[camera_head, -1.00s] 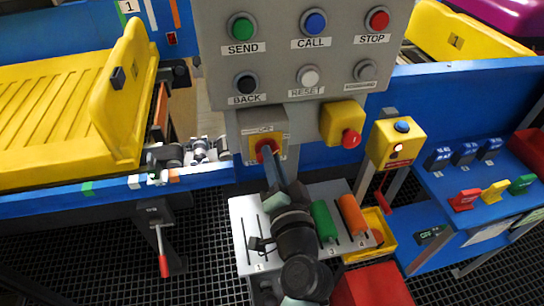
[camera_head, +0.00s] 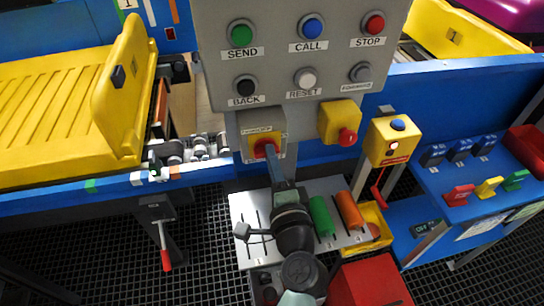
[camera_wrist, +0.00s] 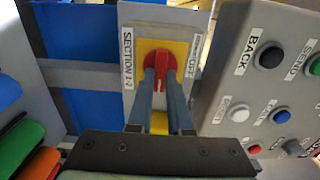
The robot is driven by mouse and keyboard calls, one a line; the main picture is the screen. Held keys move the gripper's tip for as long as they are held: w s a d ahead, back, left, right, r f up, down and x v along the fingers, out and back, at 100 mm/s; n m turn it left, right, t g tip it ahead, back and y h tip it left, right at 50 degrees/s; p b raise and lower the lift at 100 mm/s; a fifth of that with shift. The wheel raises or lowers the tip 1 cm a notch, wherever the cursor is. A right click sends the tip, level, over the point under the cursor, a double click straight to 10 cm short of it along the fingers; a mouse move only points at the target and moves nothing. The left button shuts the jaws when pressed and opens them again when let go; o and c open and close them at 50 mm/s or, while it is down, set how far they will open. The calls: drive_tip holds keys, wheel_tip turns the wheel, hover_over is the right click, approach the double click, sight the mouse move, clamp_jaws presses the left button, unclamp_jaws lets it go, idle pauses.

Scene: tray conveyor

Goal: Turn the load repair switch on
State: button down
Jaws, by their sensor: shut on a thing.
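A red rotary switch (camera_head: 262,149) sits on a yellow plate on a grey box under the button panel. In the wrist view the red knob (camera_wrist: 160,64) is between my two blue-grey fingers, which touch its sides. Labels beside it read "SECTION 1-2" (camera_wrist: 127,70) and "OFF" (camera_wrist: 193,55). My gripper (camera_head: 272,155) is shut on the knob, reaching up to it from below. The fingers hide part of the knob, and I cannot tell its exact setting.
The grey button panel (camera_head: 275,70) stands just above the switch. A yellow box with a red button (camera_head: 348,136) is close to its right. A slotted white rack with green (camera_head: 322,216) and orange (camera_head: 349,210) pieces lies below, beside my arm. A yellow tray (camera_head: 112,100) is at left.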

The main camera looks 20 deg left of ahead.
idle(0.5)
drive_tip(key=c, duration=0.8)
unclamp_jaws()
drive_tip(key=shift+c, duration=0.2)
drive_tip(key=b+v, duration=0.2)
drive_tip(key=v, duration=1.1)
